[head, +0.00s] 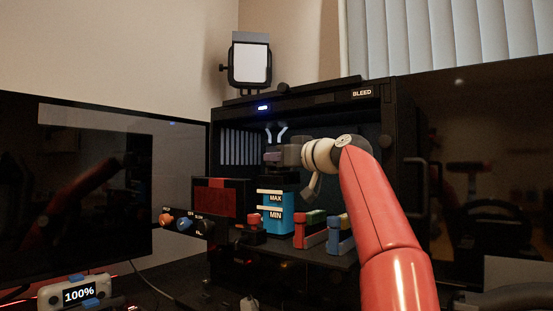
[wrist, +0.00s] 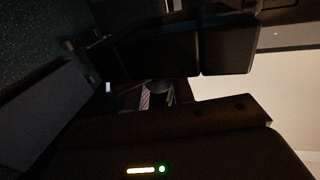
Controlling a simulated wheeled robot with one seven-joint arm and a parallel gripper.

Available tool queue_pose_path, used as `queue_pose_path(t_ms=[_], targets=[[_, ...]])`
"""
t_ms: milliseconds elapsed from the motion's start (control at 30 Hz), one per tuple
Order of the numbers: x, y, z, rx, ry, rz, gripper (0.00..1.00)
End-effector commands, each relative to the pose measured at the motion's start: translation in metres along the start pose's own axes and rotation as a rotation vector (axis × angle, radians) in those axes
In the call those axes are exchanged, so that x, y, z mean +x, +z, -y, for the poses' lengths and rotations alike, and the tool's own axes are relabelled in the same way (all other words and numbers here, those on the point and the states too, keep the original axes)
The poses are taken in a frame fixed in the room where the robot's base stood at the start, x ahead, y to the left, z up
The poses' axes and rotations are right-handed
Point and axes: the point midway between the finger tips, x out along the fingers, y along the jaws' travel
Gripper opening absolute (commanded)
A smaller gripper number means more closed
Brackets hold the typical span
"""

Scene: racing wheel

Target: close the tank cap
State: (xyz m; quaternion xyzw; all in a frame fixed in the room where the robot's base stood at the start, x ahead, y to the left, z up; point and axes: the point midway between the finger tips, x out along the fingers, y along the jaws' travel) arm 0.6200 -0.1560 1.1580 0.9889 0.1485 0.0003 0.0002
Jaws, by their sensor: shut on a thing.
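The blue tank (head: 275,228) stands upright inside the black cabinet, with MAX and MIN labels on its front. A dark part tops the tank, just below my gripper (head: 273,157). My gripper reaches in from the right at the tank's top and is shut on a small dark thing, which looks like the tank cap. The cap's outline is mostly hidden by the fingers and the dark, and I cannot tell whether it is seated on the tank. In the wrist view my gripper (wrist: 160,93) shows as two dark fingers with a small, dim gap between them.
The black cabinet (head: 363,94) frames the tank on both sides and above. Red-and-green (head: 310,232) and blue (head: 340,236) clamp-like parts stand right of the tank. A dark red box (head: 208,200) is at its left. A lamp (head: 250,63) stands on the cabinet.

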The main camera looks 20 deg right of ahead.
Motion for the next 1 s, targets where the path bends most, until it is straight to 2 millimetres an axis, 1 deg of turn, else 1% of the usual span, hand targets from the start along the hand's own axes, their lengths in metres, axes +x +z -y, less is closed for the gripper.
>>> queue_pose_path(t_ms=[367,400,533,567,833,933,1000], targets=[[0.0,0.001,0.0,0.001,-0.005,0.003,0.0],[0.0,0.001,0.0,0.001,-0.005,0.003,0.26],[0.0,0.001,0.0,0.001,-0.005,0.002,0.43],[0.0,0.001,0.0,0.001,-0.005,0.002,0.45],[-0.001,0.001,0.0,0.0,-0.004,0.001,0.45],[-0.01,0.002,-0.001,0.0,-0.003,0.0,0.45],[-0.02,0.004,-0.001,-0.001,-0.001,0.0,0.45]])
